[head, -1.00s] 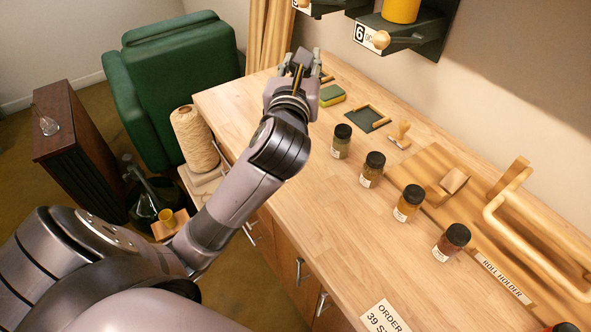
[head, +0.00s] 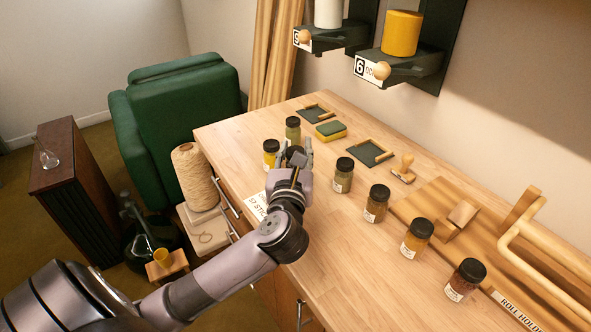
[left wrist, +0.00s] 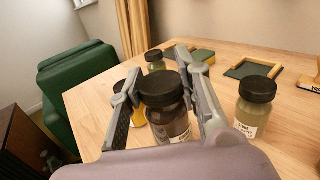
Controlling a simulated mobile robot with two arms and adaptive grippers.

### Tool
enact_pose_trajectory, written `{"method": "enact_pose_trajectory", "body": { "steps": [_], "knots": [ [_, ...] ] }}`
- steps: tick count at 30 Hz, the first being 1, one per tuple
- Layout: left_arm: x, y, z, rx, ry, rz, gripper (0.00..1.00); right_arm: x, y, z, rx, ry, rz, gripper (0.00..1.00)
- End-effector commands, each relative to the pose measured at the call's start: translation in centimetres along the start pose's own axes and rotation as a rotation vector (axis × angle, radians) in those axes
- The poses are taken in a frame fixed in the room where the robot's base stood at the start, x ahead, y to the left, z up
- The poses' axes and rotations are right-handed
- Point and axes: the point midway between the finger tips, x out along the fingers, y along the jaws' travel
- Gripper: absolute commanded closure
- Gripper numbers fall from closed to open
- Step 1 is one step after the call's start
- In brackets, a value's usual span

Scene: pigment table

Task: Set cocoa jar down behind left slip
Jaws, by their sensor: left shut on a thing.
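My left gripper (head: 293,163) is over the far left part of the worktop, shut on a dark brown jar with a black lid, which I take as the cocoa jar. The jar (left wrist: 172,124) stands upright between the fingers in the left wrist view; its lid (head: 295,153) just shows in the head view. I cannot tell whether its base touches the wood. The left slip (head: 256,206), white and printed, lies at the front edge, left of my wrist and partly hidden by it. My right gripper is not in view.
A yellow jar (head: 271,157) and a green jar (head: 293,128) stand close by the held jar. An olive jar (head: 343,176) stands to the right, with more jars beyond. A sponge (head: 330,131) and dark trays (head: 369,153) lie behind. Front worktop is bare at centre right.

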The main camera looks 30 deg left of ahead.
Motion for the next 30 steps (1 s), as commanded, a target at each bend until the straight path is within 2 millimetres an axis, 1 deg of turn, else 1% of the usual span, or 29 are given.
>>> {"method": "enact_pose_trajectory", "body": {
  "steps": [3, 6, 9, 18, 22, 23, 30],
  "knots": [
    [0.0, 0.0, -1.4, 0.003, 0.001, 0.000, 1.00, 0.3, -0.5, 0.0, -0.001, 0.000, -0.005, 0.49],
    [0.0, 0.1, -3.1, 0.004, 0.001, 0.000, 1.00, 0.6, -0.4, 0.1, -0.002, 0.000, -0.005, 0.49],
    [0.0, 0.1, -4.1, 0.003, 0.000, -0.001, 1.00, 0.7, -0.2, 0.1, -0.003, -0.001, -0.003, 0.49],
    [0.0, 0.1, -4.3, -0.001, -0.001, -0.001, 1.00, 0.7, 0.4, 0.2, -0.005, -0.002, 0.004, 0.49],
    [0.0, 0.1, -4.8, -0.001, 0.000, 0.000, 1.00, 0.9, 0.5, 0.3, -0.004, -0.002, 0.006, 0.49],
    [0.0, 0.1, -4.7, 0.000, 0.000, 0.000, 0.67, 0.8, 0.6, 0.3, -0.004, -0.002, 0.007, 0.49],
    [0.0, 0.1, -4.6, 0.000, 0.000, -0.001, 0.51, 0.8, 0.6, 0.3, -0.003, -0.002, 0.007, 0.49]
  ]
}}
